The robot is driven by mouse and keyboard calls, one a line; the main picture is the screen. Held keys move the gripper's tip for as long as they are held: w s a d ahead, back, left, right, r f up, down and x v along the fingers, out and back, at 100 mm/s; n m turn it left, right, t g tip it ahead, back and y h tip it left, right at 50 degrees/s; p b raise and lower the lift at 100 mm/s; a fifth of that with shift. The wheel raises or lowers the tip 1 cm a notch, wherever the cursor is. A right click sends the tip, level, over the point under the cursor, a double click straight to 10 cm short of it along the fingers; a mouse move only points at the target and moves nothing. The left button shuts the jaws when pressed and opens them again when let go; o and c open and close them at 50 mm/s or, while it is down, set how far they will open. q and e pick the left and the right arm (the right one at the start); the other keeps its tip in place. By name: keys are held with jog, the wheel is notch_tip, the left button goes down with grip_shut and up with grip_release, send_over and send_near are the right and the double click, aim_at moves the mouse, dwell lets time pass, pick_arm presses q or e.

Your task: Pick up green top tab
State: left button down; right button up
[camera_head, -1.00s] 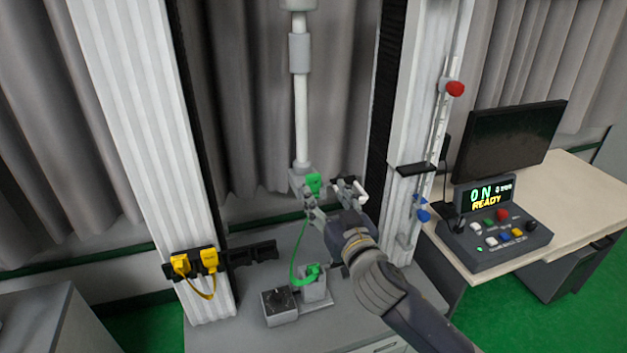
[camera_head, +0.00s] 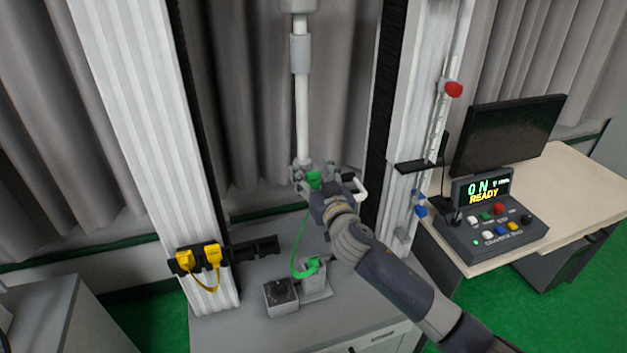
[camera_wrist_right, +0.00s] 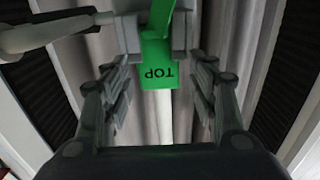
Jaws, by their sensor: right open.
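The green top tab (camera_head: 314,178) sits in the grey holder at the lower end of the white vertical rod. In the right wrist view the tab (camera_wrist_right: 158,68), lettered TOP, hangs between the two fingers. My right gripper (camera_wrist_right: 158,100) is open around it, with a gap on each side. In the head view my right gripper (camera_head: 322,190) covers the tab's lower part. A green strap (camera_head: 297,255) runs down to a second green tab (camera_head: 313,265) in a grey block. My left gripper is not in view.
A grey lever sticks out beside the holder (camera_wrist_right: 128,35). Yellow tabs (camera_head: 204,257) hang in a black rack on the left pillar. A control box reading ON READY (camera_head: 490,215) and a monitor (camera_head: 508,137) stand on the right desk. White pillars flank the rod.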

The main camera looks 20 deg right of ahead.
aim_at(314, 173)
jog(key=c, duration=1)
jog(key=shift+r, duration=0.75)
jog(key=shift+s+r+b, duration=0.2)
jog(key=shift+r+b, duration=0.5)
jog(key=shift+r, duration=0.35)
jog(key=s+d+b, duration=0.2)
jog(key=s, duration=0.5)
jog(key=s+d+r+b, duration=0.1)
jog(key=s+d+b, duration=0.1)
jog(key=s, duration=0.6)
jog(key=shift+d+r, duration=0.25)
